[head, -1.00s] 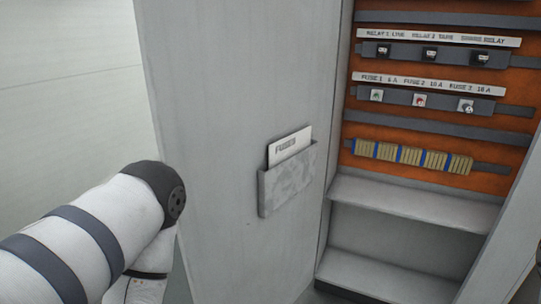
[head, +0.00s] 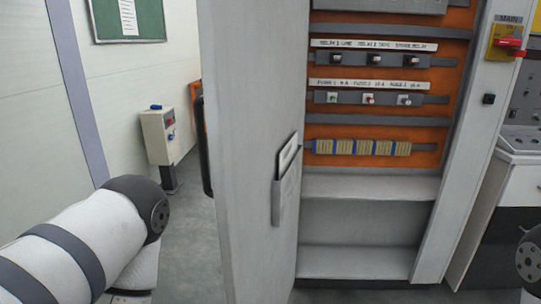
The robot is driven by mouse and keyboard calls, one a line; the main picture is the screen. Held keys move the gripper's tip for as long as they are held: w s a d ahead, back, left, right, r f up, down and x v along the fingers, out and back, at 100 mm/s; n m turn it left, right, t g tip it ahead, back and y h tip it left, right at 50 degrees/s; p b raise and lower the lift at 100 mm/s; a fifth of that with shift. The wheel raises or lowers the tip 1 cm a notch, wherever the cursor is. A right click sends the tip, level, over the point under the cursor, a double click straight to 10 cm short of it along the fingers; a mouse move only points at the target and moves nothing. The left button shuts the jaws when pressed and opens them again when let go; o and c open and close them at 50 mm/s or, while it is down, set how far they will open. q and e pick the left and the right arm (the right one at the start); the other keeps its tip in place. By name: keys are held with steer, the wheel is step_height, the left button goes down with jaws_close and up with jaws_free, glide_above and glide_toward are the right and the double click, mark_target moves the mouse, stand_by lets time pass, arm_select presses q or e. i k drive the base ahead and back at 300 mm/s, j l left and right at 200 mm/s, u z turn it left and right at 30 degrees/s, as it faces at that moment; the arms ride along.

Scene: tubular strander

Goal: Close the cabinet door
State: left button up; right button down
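The cabinet door (head: 240,130) stands open to the left of the cabinet, its inner face turned toward the opening. A document pocket (head: 287,190) with a paper in it is fixed to that face. A black handle (head: 202,145) shows at the door's outer left edge. The cabinet (head: 460,160) is open, with relays, fuses and terminal blocks on an orange back panel (head: 440,110). My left arm comes in at the lower left, left of the door; its gripper is out of view. Only a bit of my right arm shows at the lower right edge; its gripper is out of view.
A white box on a post (head: 158,137) stands on the floor behind the door at left. A green notice board (head: 128,18) hangs on the wall. A red main switch (head: 509,43) and a control console (head: 520,150) are at right. Grey floor (head: 185,245) is clear left of the door.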

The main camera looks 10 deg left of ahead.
mark_target(252, 53)
steer(key=i+j+z, duration=0.25)
steer(key=j, duration=0.4)
steer(key=j+z, duration=0.25)
steer(key=j, duration=0.4)
steer(key=j+z, duration=0.2)
steer(key=j, duration=0.5)
steer(key=i, duration=0.05)
